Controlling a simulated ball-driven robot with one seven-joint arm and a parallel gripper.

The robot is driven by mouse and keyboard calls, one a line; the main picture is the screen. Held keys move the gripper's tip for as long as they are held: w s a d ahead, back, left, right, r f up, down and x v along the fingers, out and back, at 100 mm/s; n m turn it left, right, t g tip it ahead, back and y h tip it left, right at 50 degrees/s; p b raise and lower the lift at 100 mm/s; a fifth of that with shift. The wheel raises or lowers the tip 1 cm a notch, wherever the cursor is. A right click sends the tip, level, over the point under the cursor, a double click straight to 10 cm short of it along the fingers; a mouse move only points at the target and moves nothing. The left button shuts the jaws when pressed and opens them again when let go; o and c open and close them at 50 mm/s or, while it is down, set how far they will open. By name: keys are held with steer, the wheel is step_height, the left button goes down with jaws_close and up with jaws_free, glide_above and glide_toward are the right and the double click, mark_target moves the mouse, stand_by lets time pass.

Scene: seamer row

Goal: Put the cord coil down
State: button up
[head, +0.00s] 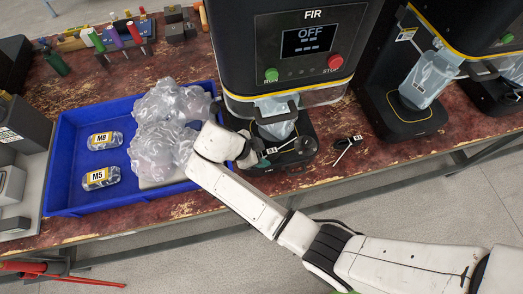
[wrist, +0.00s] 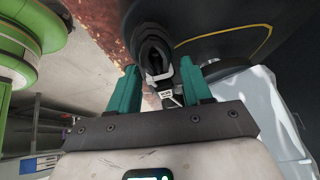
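My gripper (head: 272,153) is at the front of the machine marked FIR, low over the table edge. In the wrist view its two teal fingers (wrist: 160,82) stand a little apart with the black cord coil (wrist: 154,48) between their tips. The coil has a pale band and a small white label. In the head view the dark coil (head: 306,146) shows just beyond the fingers, in front of the machine's base. Whether it touches the base or the table is hard to tell. A second black cord with a pale tie (head: 348,146) lies on the table to the right.
A blue tray (head: 66,150) at left holds clear bags (head: 172,104) and two labelled containers, M8 (head: 104,140) and M5 (head: 101,178). The FIR machine (head: 308,75) reads OFF. Another black machine (head: 404,105) stands at right. Red-brown tabletop (head: 355,172) is bare around the second cord.

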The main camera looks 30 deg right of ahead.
steer(key=o, duration=0.4)
steer(key=shift+p+v, duration=1.45)
steer(key=shift+v, duration=4.55)
steer(key=shift+w+d, duration=0.1)
